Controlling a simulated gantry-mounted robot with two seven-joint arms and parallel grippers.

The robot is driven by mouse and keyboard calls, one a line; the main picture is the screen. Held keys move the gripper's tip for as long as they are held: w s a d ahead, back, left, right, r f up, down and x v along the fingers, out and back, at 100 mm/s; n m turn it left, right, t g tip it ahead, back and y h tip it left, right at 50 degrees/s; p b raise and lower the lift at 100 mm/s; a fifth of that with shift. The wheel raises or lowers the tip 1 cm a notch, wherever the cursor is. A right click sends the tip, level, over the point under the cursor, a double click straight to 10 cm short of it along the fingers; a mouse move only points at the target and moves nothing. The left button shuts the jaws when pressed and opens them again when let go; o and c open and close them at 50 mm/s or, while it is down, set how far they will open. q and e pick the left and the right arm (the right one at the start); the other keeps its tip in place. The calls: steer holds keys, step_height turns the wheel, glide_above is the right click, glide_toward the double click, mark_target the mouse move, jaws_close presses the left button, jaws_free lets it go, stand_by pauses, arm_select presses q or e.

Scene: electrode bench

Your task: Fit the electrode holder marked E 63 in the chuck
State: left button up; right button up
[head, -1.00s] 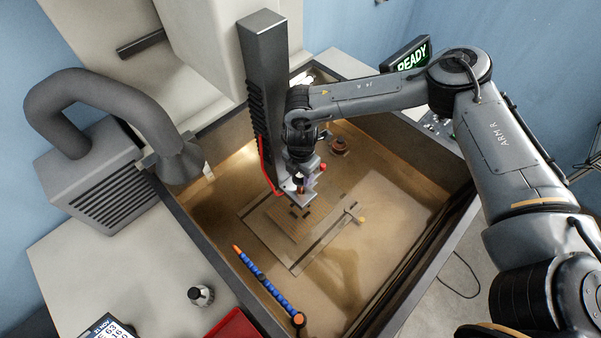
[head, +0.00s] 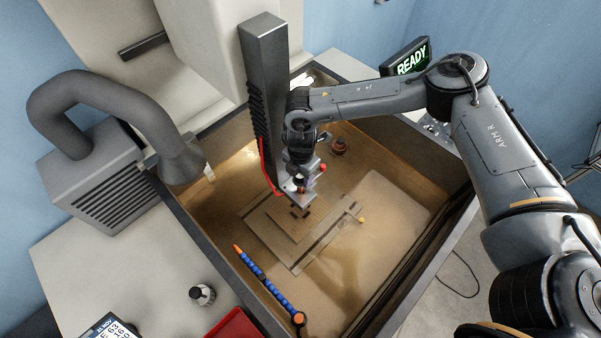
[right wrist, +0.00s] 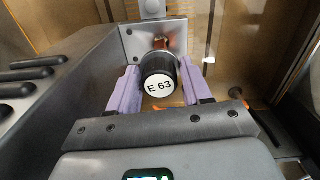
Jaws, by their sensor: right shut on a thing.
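The electrode holder marked E 63 (right wrist: 159,84) has a black round end with a white label, and a copper-coloured part shows beyond it in the right wrist view. My right gripper (right wrist: 158,76) is shut on it, with one purple finger on each side. In the head view my right gripper (head: 303,182) is at the lower end of the machine's dark column. The chuck appears to be the metal block (right wrist: 152,36) right behind the holder. I cannot tell whether the holder is seated in it. My left gripper is not in view.
The grey column (head: 266,90) stands close beside my right gripper. Below is the tank (head: 385,235) with a slotted plate (head: 284,232) and a blue hose (head: 262,280). A READY screen (head: 411,62) stands behind.

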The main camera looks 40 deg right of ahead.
stand_by(0.4)
steer(key=shift+p, duration=0.3)
stand_by(0.6)
steer(key=shift+f, duration=0.3)
steer(key=shift+f+b, duration=0.35)
steer(key=shift+f, duration=0.15)
steer(key=shift+f, duration=0.65)
steer(key=shift+f+b, duration=0.35)
steer(key=shift+b, duration=0.05)
